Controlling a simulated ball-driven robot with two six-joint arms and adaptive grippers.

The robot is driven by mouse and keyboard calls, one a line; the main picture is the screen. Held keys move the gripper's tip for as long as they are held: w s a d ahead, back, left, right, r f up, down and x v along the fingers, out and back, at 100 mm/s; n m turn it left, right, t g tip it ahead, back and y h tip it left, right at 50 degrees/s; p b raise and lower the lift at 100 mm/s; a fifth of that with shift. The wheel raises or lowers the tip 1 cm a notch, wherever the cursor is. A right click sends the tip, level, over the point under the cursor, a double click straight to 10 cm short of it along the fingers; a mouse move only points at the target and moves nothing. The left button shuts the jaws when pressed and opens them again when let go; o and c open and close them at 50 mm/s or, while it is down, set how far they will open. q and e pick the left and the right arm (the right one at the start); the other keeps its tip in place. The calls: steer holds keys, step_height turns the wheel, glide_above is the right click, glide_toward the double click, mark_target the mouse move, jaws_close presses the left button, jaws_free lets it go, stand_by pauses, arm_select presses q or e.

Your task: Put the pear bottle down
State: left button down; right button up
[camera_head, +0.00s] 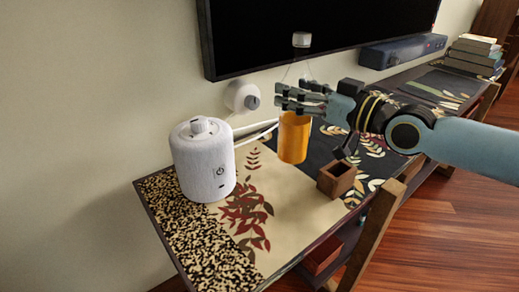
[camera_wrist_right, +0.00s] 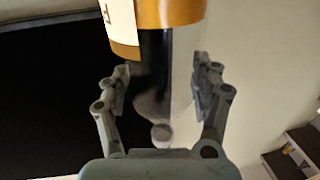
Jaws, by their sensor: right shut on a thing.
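The pear bottle has an orange lower part (camera_head: 293,137), a clear upper part and a pale cap (camera_head: 301,40). My right gripper (camera_head: 298,98) comes in from the right and is shut around the bottle's clear part. The bottle is nearly upright over the table's patterned runner (camera_head: 300,205); I cannot tell whether its base touches. In the right wrist view the bottle's clear part (camera_wrist_right: 165,75) is between the two fingers of the gripper (camera_wrist_right: 163,78), with the orange and white label at the top. My left gripper is not in view.
A white cylindrical device (camera_head: 203,160) stands left of the bottle. A small open wooden box (camera_head: 337,179) is close at the bottle's lower right. A black screen (camera_head: 300,25) hangs behind. Books (camera_head: 474,55) are stacked far right. The runner's front middle is bare.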

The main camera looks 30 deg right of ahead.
steer(key=w+a+f+b, duration=0.4)
steer(key=w+f+b, duration=0.3)
steer(key=f+b, duration=0.2)
steer(key=shift+w+b, duration=0.3)
steer(key=shift+w, duration=0.05)
steer(key=shift+f, duration=0.15)
steer(key=o, duration=1.3)
steer(key=shift+f, duration=0.1)
steer(key=o, duration=0.4)
steer(key=shift+o, duration=0.2)
